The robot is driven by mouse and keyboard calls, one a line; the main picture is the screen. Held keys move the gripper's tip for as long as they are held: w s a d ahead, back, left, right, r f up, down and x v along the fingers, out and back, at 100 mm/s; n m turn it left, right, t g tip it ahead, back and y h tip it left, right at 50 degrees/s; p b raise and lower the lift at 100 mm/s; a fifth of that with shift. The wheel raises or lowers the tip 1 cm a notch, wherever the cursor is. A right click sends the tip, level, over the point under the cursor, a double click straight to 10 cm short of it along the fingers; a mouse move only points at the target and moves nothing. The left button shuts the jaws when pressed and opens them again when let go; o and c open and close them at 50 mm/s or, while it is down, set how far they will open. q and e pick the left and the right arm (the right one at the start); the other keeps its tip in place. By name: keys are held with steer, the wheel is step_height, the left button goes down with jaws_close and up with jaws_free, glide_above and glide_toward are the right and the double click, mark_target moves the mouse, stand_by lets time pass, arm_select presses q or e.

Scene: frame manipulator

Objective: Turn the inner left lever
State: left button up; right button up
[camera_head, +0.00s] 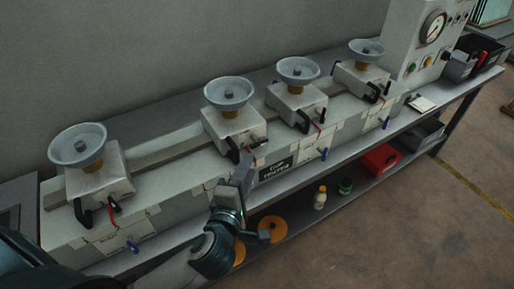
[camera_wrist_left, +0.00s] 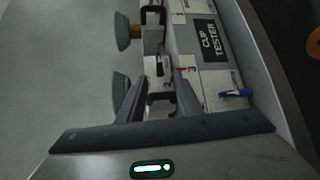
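A row of cup-tester stations stands on the bench, each a pale block with a grey dish on top and black levers in front. The inner left station (camera_head: 230,122) has a curved black lever (camera_head: 232,150) on its front. My left gripper (camera_head: 245,168) is just in front of and below this station, partly covering its front. In the left wrist view my left gripper (camera_wrist_left: 160,82) is open, with a black lever (camera_wrist_left: 158,98) showing between its fingers. I cannot tell whether they touch. My right gripper is not in view.
A "CUP TESTER" sign (camera_head: 276,170) is on the bench front, right of my gripper. Blue valve handles (camera_head: 324,154) stick out along the front. The shelf below holds a red bin (camera_head: 380,158), bottles (camera_head: 320,198) and orange discs (camera_head: 272,229). A gauge panel (camera_head: 425,40) stands far right.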

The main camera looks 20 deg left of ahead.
mark_target(258, 146)
arm_select(q)
steer(key=w, duration=0.2)
steer(key=w+p, duration=0.1)
steer(key=w, duration=0.2)
steer(key=w+a+f, duration=0.1)
steer(key=w, duration=0.2)
steer(key=shift+w+p, duration=0.1)
steer(key=shift+p, duration=0.25)
steer(key=shift+w+f, duration=0.1)
steer(key=shift+w, duration=0.55)
jaws_close()
